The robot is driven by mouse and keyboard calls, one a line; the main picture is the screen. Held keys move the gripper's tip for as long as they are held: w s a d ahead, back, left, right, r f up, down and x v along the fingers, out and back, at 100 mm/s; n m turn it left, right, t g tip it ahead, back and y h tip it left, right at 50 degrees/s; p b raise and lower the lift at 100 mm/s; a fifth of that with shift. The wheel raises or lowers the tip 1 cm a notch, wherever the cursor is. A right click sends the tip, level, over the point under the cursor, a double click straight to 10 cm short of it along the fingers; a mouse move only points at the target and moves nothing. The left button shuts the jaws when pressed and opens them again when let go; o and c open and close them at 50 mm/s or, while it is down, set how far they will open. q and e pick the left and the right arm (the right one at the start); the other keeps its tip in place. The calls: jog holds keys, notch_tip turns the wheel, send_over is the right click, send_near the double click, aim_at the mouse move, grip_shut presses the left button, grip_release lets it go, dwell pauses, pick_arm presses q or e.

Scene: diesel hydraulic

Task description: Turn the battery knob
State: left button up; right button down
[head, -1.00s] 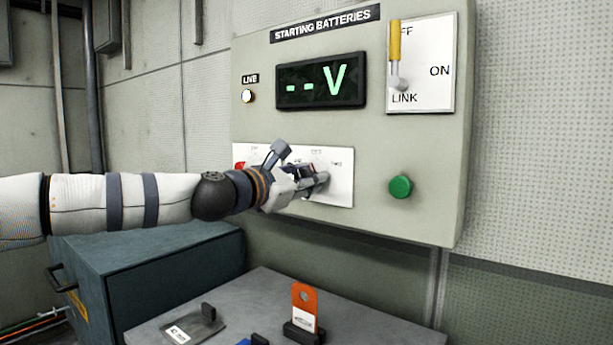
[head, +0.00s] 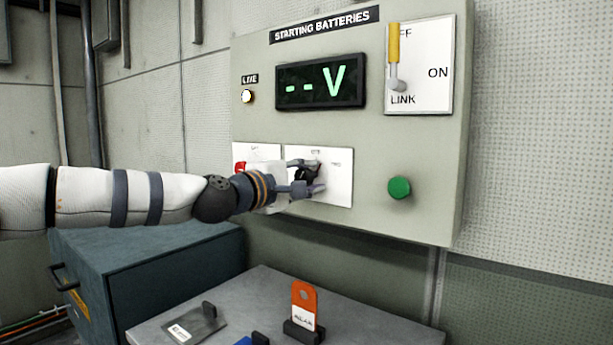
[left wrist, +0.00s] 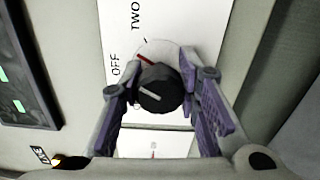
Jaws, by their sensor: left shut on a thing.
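The battery knob (left wrist: 160,88) is round and black with a white pointer line. It sits on a white plate (head: 338,188) low on the battery panel. My left gripper (head: 308,180) reaches it from the left and is shut on it, and largely hides it in the head view. In the left wrist view, the fingers (left wrist: 160,98) stand on either side of the knob. The OFF and TWO labels show beside it, with a short red mark at the knob's edge. My right gripper is not in view.
The panel (head: 420,125) also has a voltage display (head: 320,81) reading "--V", a lit LIVE lamp (head: 247,96), a yellow-handled link lever (head: 395,50) and a green button (head: 400,187). A grey table (head: 370,318) below holds an orange tag (head: 304,300) in a dark stand.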

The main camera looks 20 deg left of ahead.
pick_arm(q)
jog(key=m, duration=0.6)
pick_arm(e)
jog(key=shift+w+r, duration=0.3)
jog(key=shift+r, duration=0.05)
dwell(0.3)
pick_arm(q)
jog(key=o, duration=1.2)
jog(key=v, duration=1.2)
